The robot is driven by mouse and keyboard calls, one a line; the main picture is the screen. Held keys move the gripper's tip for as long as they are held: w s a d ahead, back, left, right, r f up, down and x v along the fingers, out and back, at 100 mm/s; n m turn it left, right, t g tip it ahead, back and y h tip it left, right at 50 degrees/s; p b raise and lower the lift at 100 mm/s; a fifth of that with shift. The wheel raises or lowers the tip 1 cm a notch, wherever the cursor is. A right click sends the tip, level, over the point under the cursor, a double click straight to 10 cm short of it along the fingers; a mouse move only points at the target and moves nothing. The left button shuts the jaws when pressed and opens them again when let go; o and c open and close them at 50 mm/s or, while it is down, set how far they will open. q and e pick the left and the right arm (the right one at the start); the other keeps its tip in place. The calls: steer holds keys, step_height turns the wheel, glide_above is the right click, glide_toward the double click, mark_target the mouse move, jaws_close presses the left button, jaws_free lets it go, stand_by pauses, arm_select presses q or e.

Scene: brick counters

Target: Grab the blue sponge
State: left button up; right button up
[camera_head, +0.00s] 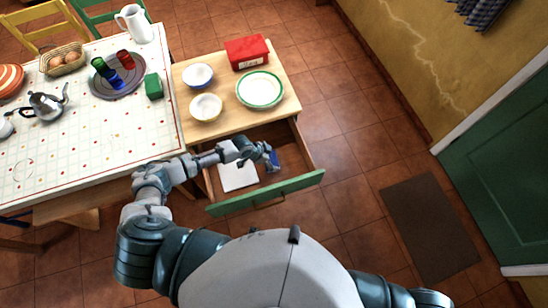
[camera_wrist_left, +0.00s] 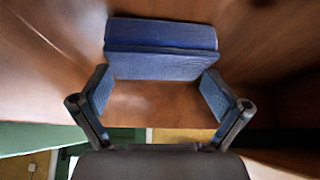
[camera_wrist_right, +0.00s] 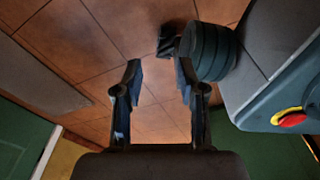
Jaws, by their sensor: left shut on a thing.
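The blue sponge (camera_wrist_left: 162,50) fills the space between the fingertips of my left gripper (camera_wrist_left: 158,85) in the left wrist view. The left gripper is shut on its two ends with the fingers spread wide. In the head view the left gripper (camera_head: 268,158) reaches into the open drawer (camera_head: 292,187), and part of the sponge (camera_head: 275,160) shows beside the fingers. The rest of it is hidden by the hand. My right gripper (camera_wrist_right: 159,75) is open and empty above the tiled floor in the right wrist view; it does not show in the head view.
A white flat item (camera_head: 238,177) lies in the drawer. The drawer's green front (camera_head: 265,193) is pulled out. Above it, the wooden counter (camera_head: 225,124) carries bowls, a plate (camera_head: 260,90) and a red box (camera_head: 247,52). A green block (camera_head: 153,86) sits on the laid table (camera_head: 92,125).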

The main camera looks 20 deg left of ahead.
mark_target(271, 158)
arm_select(q)
steer(key=r, duration=0.4)
steer(key=shift+w+a+p, duration=0.2)
steer(key=shift+a+p, duration=0.1)
jaws_close()
step_height(271, 158, up, 4)
steer(key=shift+f, duration=0.1)
steer(key=shift+r, duration=0.25)
steer(key=shift+d, duration=0.35)
steer(key=c, duration=0.5)
jaws_free()
steer(key=shift+r, duration=0.1)
steer(key=o, duration=0.7)
steer(key=shift+a, duration=0.2)
steer(key=shift+c, duration=0.2)
steer(key=shift+a, duration=0.1)
arm_select(e)
steer(key=s, duration=0.3)
steer(key=shift+a, duration=0.2)
